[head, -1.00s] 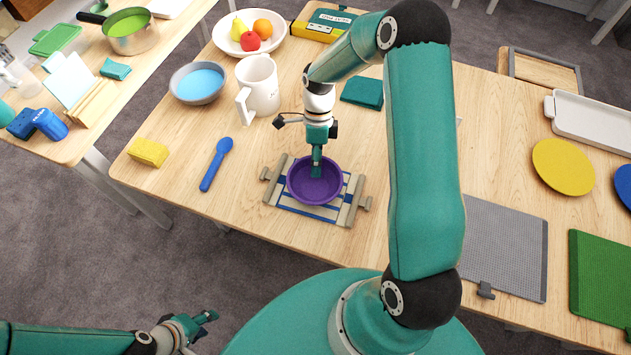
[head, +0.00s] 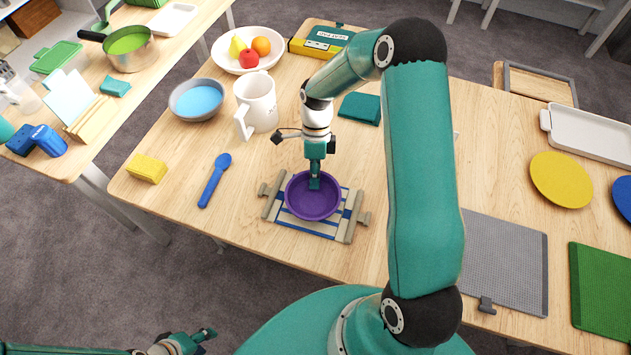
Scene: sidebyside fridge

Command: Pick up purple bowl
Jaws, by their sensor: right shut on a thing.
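The purple bowl (head: 327,210) is upright at the striped rack (head: 350,216) near the front of the wooden table. I cannot tell if it rests on the rack or hangs just above it. My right gripper (head: 315,185) points down at the far rim of the bowl and is shut on it. The bowl's far wall is partly hidden by the fingers. My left gripper (head: 204,340) is low at the bottom edge of the view, off the table and empty, its fingers apart.
A blue spoon (head: 214,181), yellow sponge (head: 147,168), white mug (head: 258,103) and blue-filled bowl (head: 197,99) stand left of the rack. A teal cloth (head: 360,108) lies behind it. A grey mat (head: 505,262) lies right, beyond my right arm. Bare wood surrounds the rack's left side.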

